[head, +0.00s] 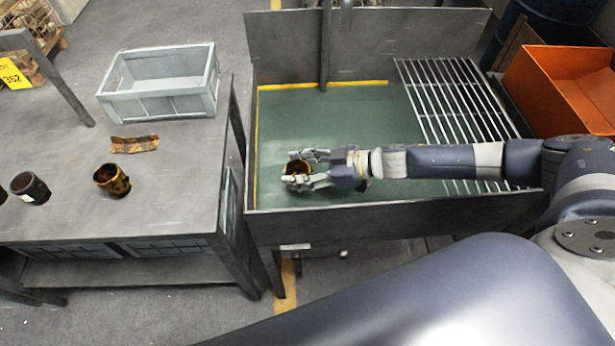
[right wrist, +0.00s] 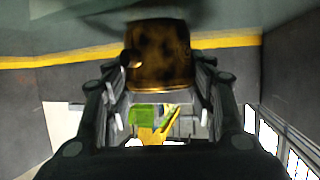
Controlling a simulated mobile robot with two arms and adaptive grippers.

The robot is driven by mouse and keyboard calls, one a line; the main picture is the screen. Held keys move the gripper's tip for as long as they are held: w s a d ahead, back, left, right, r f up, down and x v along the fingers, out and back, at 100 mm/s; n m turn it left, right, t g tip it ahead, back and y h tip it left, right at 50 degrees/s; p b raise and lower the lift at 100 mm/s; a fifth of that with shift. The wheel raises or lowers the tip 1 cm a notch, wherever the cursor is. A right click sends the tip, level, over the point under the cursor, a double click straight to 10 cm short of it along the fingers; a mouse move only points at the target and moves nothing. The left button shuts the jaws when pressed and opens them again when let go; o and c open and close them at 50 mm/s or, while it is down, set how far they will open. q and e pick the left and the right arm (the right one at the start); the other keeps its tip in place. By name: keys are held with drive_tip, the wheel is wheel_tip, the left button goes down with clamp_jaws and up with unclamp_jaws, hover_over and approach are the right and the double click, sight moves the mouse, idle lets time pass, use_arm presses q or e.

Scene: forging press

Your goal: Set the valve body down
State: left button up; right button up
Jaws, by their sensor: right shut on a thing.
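The valve body (head: 297,167) is a small, dark, rusty-yellow cylinder with an open top. My right gripper (head: 298,178) is shut on it, with a finger on either side, over the green left part of the metal basin (head: 400,205). In the right wrist view the valve body (right wrist: 158,55) sits brown and blotchy between the fingertips of my right gripper (right wrist: 160,75). I cannot tell whether it touches the green surface below. My left gripper is not in view.
A slatted rack (head: 455,95) covers the basin's right side; a post stands at its back. The green area behind the gripper is clear. On the left table (head: 170,205) are a grey crate (head: 165,105), a rusty plate (head: 134,144) and similar cylinders (head: 112,180). An orange bin (head: 570,90) stands right.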

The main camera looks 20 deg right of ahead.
drive_tip(key=shift+f, duration=2.75)
drive_tip(key=shift+f+b, duration=0.1)
drive_tip(key=shift+b, duration=0.25)
drive_tip(key=shift+f, duration=0.15)
drive_tip(key=o, duration=1.4)
drive_tip(key=shift+c, duration=0.2)
